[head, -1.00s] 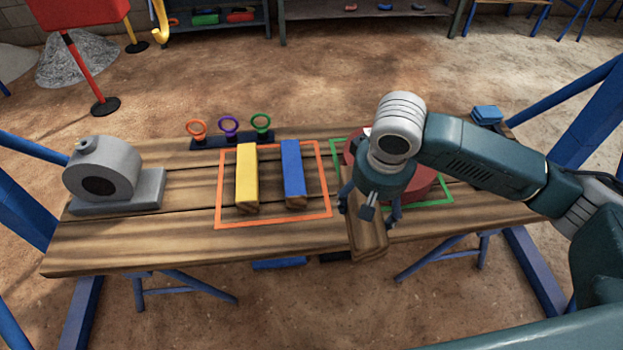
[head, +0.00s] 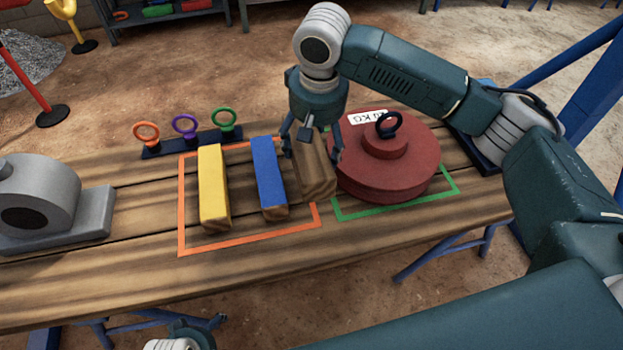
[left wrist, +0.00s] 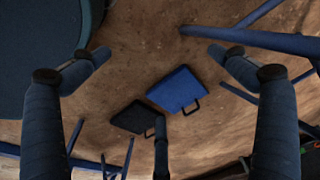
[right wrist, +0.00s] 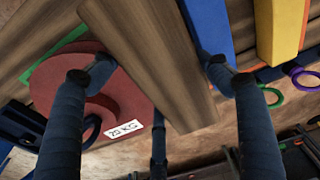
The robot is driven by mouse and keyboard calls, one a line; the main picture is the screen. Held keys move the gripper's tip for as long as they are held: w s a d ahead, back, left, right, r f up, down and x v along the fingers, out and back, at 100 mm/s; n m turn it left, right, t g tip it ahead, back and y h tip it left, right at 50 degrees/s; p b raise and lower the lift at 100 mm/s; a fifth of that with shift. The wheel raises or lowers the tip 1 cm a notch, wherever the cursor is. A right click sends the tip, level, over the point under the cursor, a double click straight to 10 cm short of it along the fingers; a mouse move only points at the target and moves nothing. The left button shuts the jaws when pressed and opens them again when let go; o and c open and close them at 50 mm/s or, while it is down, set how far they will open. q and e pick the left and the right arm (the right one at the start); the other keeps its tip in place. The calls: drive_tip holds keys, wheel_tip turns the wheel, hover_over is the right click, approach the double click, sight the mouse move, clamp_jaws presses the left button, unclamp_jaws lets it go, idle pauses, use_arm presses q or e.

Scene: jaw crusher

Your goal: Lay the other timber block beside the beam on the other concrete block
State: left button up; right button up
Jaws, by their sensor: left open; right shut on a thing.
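My right gripper (head: 312,152) is shut on a plain brown timber block (head: 317,180), gripping it across its sides. The block is over the bench between the blue-topped block and the red weight; I cannot tell whether it touches the bench. In the right wrist view the timber block (right wrist: 150,60) runs between the two fingers (right wrist: 160,66). My left gripper (left wrist: 158,53) is open and empty, pointing at the ground in the left wrist view. I see no concrete block and no beam.
On the wooden bench (head: 110,285) stand a yellow-topped block (head: 213,185) and a blue-topped block (head: 269,175) inside an orange outline. A round red weight (head: 415,160) sits in a green outline. A grey machine (head: 45,205) is left. Blue (left wrist: 176,89) and black (left wrist: 133,117) plates lie on the ground.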

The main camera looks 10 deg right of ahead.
wheel_tip(320, 180, down, 7)
drive_tip(key=shift+b, duration=0.7)
drive_tip(key=shift+f+b, duration=0.45)
drive_tip(key=shift+f, duration=1.65)
use_arm(q)
drive_tip(key=w+v, duration=0.2)
drive_tip(key=v, duration=0.7)
drive_tip(key=shift+r+t, duration=0.3)
drive_tip(key=shift+r, duration=0.25)
drive_tip(key=shift+w+f, duration=0.15)
drive_tip(key=shift+w, duration=0.05)
use_arm(e)
drive_tip(key=o, duration=1.4)
drive_tip(key=shift+f, duration=0.1)
